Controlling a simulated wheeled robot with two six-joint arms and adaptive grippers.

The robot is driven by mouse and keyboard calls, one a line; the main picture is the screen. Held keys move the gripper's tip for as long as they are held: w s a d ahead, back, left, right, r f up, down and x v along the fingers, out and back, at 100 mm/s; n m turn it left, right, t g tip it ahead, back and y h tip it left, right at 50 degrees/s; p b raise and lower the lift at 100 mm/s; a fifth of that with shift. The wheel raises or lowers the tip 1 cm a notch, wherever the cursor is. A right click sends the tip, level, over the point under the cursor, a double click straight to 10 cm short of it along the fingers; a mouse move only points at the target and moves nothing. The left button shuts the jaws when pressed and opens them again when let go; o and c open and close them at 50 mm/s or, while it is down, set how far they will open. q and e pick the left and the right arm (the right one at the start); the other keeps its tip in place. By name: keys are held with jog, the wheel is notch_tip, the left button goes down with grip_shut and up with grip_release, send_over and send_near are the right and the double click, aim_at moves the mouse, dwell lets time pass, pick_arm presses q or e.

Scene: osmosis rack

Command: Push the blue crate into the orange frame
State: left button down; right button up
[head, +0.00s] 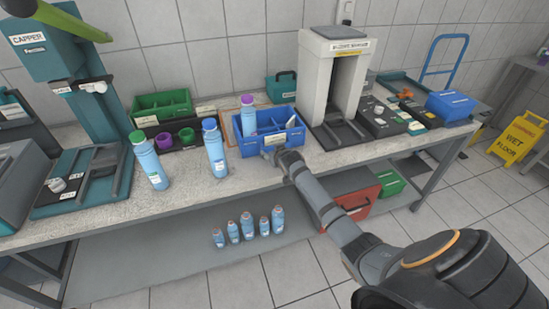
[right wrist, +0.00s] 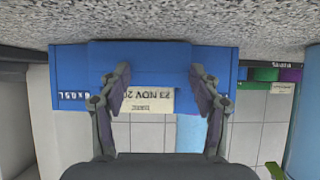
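The blue crate (head: 288,138) stands on the bench with a purple-capped bottle (head: 248,117) and a white item inside it. The orange frame (head: 229,130) shows as a thin outline on the bench at the crate's left and back; the crate hides much of it. My right gripper (head: 280,157) is at the crate's near side. In the right wrist view, which looks upside down, its two fingers (right wrist: 158,92) are apart in front of the crate's blue wall (right wrist: 75,75) and pale date label (right wrist: 148,99). I cannot tell if they touch it. My left gripper is not in view.
Two blue bottles (head: 215,150) (head: 150,162) stand left of the crate. A white machine (head: 319,75) stands close on its right. Green (head: 161,103) and teal (head: 282,86) bins are behind. Bare bench lies in front of the crate at left.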

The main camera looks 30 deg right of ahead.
aim_at(270, 143)
jog(key=shift+w, duration=0.4)
jog(key=shift+d, duration=0.1)
jog(key=shift+w+d+f+b, duration=0.1)
jog(key=shift+w+d+b, duration=0.1)
jog(key=shift+w+b, duration=0.55)
jog(key=shift+w+d+b, duration=0.15)
jog(key=shift+w+b, duration=0.55)
jog(key=shift+w, duration=0.1)
jog(key=shift+w+d+f+b, duration=0.1)
jog(key=shift+w+d+b, duration=0.1)
jog(key=shift+w+b, duration=0.55)
jog(key=shift+w+d+r+b, duration=0.1)
jog(key=shift+w+b, duration=0.25)
jog(key=shift+w, duration=0.15)
jog(key=shift+w+r, duration=0.1)
